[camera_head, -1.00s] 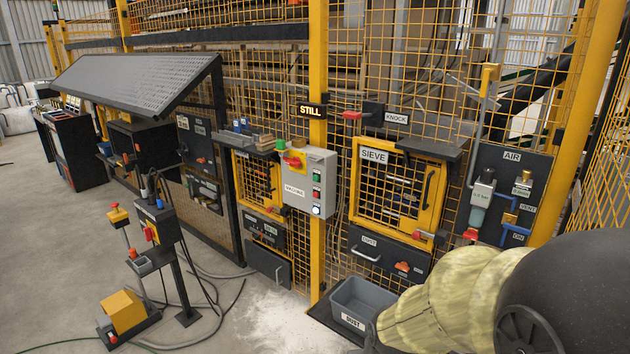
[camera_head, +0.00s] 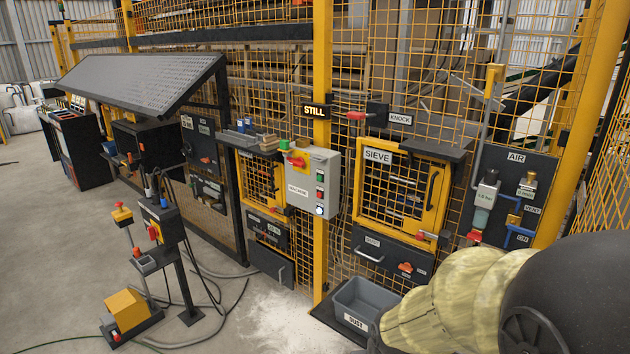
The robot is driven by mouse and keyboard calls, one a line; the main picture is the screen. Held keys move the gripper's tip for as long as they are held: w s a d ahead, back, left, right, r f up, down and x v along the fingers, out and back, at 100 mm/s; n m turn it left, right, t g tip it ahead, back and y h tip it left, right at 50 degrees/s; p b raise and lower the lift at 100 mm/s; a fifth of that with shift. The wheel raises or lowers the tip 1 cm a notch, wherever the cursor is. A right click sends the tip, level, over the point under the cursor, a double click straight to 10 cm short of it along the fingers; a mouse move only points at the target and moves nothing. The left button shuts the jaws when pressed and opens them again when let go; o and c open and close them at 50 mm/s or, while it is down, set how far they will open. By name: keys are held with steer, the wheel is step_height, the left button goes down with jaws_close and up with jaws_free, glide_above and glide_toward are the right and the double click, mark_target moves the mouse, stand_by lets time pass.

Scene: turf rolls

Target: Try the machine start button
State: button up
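The grey machine control box (camera_head: 327,180) hangs on the yellow fence post and bears a MACHINE label. A column of buttons runs down its front: a green button (camera_head: 320,177), a red button (camera_head: 320,193) and a bright white-blue button or lamp (camera_head: 319,210). Their small markings are unreadable, so I cannot tell which is marked start. A red rotary switch on a yellow plate (camera_head: 297,160) sits at its upper left. A black sign (camera_head: 314,111) above the box reads STILL. My gripper is not in view, and nothing touches the box.
A SIEVE door (camera_head: 364,217) and a grey DUST bin (camera_head: 371,293) are right of the post. A pedestal with cables (camera_head: 160,225) stands at left. A large pale yellow ribbed and black shape (camera_head: 450,300) fills the lower right. Pale powder lies on the floor below the box.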

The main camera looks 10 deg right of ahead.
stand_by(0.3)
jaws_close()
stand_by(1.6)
